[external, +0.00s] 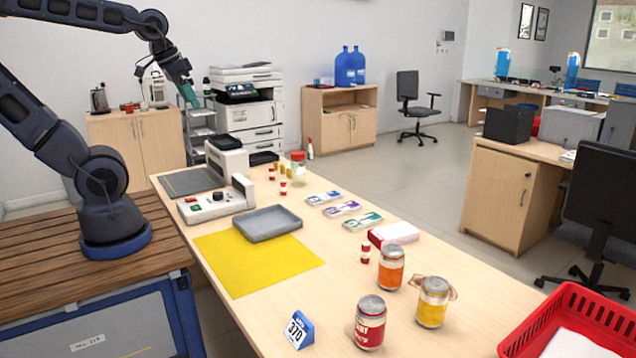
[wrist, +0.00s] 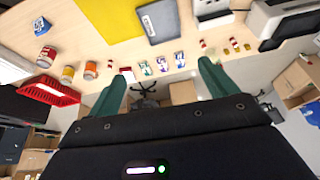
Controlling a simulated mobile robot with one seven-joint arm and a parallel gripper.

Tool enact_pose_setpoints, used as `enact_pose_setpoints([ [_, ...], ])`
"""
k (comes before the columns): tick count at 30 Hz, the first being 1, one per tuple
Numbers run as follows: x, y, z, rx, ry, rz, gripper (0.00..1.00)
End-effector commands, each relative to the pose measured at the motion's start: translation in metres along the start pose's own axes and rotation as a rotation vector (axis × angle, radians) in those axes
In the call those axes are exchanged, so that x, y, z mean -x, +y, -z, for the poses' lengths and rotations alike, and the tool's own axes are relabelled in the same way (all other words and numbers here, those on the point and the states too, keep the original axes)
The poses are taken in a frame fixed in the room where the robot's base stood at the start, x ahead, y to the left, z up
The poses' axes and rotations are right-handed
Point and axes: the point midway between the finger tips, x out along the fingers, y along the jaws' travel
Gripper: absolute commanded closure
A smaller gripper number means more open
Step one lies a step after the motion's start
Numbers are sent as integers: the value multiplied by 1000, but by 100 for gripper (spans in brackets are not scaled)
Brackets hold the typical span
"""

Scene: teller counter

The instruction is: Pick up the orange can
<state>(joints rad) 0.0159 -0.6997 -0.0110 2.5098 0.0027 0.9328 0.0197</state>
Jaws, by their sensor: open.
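The orange can (external: 391,267) stands upright on the wooden counter, between a red-labelled can (external: 370,322) in front and a yellow can (external: 433,302) to its right. It also shows in the wrist view (wrist: 90,70), where the scene appears upside down. My gripper (external: 189,94) is raised at the upper left of the external view, well away from the orange can and above the counter's far end. In the wrist view its two green fingers (wrist: 160,85) are spread apart with nothing held between them.
A grey tray (external: 268,224) and a yellow sheet (external: 238,272) lie on the counter. A small red-capped bottle (external: 365,253) and a red-white box (external: 393,235) stand near the orange can.

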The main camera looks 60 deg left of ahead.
Motion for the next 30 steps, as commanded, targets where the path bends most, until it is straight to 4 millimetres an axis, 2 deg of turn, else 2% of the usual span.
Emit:
enact_pose_setpoints([
  [6,-20,23,52,-123,-15,-7,15],
  [14,-54,60,109,-273,-24,-29,15],
  [21,-93,103,156,-409,-29,-63,15],
  [30,-154,168,201,-574,-31,-123,15],
])
